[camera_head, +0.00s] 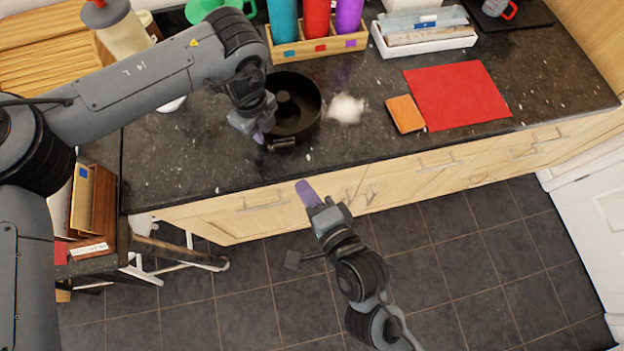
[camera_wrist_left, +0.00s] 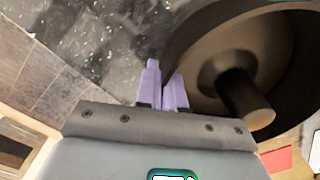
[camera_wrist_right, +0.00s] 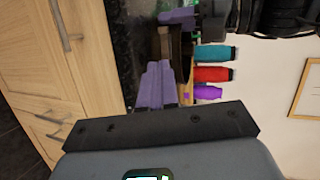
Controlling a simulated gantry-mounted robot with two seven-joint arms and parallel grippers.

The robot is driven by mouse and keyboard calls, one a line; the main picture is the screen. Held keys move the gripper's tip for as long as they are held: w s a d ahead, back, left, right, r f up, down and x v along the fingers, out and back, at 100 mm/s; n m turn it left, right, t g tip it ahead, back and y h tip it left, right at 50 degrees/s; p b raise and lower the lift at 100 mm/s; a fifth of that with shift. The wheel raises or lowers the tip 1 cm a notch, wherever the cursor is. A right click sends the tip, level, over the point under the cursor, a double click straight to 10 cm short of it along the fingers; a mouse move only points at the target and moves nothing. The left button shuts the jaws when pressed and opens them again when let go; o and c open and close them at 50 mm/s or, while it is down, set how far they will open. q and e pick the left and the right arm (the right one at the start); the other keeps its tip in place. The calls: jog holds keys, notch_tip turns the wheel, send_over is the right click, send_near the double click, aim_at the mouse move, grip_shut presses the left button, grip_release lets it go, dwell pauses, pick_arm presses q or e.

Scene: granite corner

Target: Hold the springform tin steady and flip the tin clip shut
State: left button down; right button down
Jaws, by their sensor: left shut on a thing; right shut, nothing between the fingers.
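The dark springform tin (camera_head: 312,119) with a central tube stands on the granite counter near its front edge. It fills the right of the left wrist view (camera_wrist_left: 285,60). The tin clip (camera_head: 281,143) is a small dark piece on the tin's front wall; whether it is open is too small to tell. My left gripper (camera_head: 259,137) is shut on the tin's wall at its front left, with the purple fingers (camera_wrist_left: 165,88) at the rim. My right gripper (camera_head: 304,188) is shut and empty, apart from the tin, in front of the counter edge, its fingers pointing towards the tin.
A white powder patch (camera_head: 346,109) lies right of the tin. A wooden holder (camera_head: 325,43) with coloured bottles stands behind it. A red mat (camera_head: 457,95) and an orange-brown square (camera_head: 405,114) lie further right. Drawer fronts with handles (camera_head: 262,203) are below the counter edge.

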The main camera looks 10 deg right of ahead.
jog(key=shift+v, duration=1.2)
pick_arm(q)
jog(key=c, duration=1.2)
grip_release()
jog(key=shift+r, duration=0.15)
